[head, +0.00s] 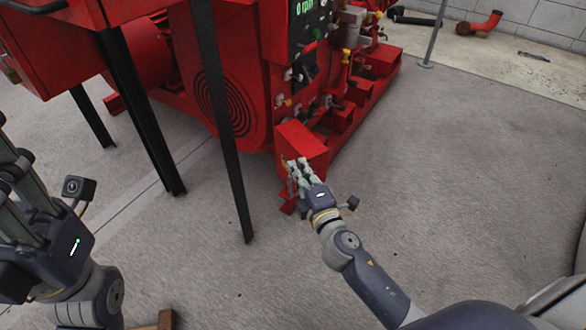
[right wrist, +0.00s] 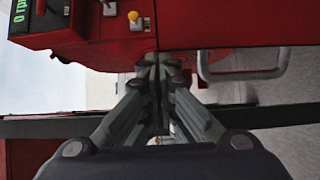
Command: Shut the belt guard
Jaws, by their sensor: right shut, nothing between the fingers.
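The rounded red housing with curved slots (head: 226,104), which looks like the belt guard, is on the near end of the red pumpset in the head view. Whether it stands ajar is not clear. My right gripper (head: 300,170) is shut and empty, in front of a red box-like part (head: 303,144) low beside the housing. In the right wrist view its closed fingers (right wrist: 158,68) point at a red surface (right wrist: 205,20). A pale loop handle (right wrist: 245,72) shows to their right; the fingers are not around it. My left gripper (head: 14,172) is at the left edge, partly cut off.
The control panel (head: 308,30) with a green display is above. Grey floor (head: 450,180) on the right is clear. A thin post (head: 433,35) stands at the back.

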